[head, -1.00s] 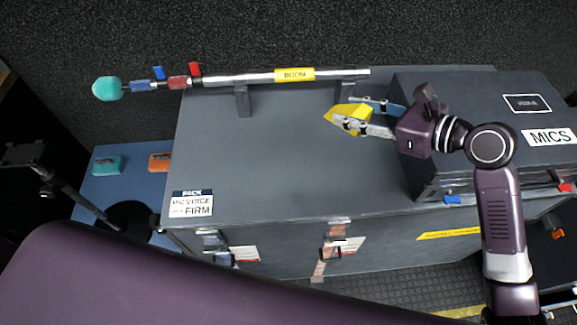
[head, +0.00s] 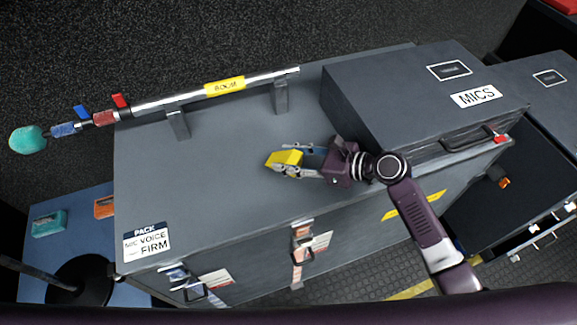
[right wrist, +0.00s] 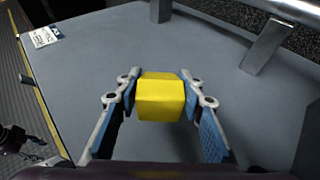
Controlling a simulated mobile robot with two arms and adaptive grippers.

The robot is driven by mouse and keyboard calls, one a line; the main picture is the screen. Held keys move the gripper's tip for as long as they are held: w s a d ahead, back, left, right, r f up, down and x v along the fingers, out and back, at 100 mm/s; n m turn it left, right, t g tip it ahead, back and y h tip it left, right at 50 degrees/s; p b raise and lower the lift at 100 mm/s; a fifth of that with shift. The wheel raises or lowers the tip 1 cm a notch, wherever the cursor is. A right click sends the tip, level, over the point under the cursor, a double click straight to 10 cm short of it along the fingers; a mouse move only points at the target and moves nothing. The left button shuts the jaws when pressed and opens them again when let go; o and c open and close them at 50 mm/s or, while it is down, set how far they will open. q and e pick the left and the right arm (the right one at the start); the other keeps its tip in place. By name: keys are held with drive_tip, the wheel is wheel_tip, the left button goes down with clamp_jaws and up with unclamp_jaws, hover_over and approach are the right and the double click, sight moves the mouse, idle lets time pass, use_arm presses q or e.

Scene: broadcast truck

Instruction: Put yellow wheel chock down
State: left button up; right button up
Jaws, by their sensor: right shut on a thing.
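The yellow wheel chock (head: 283,158) is a small wedge-like block. It also shows in the right wrist view (right wrist: 160,98), between the blue-padded fingers. My right gripper (head: 296,160) is shut on it, with a finger on each side. Chock and gripper are over the middle of the grey case top (head: 200,190), left of the MICS case. I cannot tell whether the chock touches the surface or is just above it. My left gripper is not in view.
A boom pole (head: 260,79) lies on two brackets along the case's back edge. The dark MICS case (head: 385,95) stands on the right. A PACK label (head: 147,243) is at the front left corner. The case top's left and middle parts are clear.

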drive_tip(key=shift+f, duration=1.65)
drive_tip(key=shift+f, duration=0.1)
drive_tip(key=o, duration=1.2)
drive_tip(key=shift+d, duration=0.15)
drive_tip(key=v, duration=1.2)
drive_tip(key=shift+s+b, duration=0.1)
drive_tip(key=shift+b, duration=0.2)
drive_tip(key=shift+s, duration=0.1)
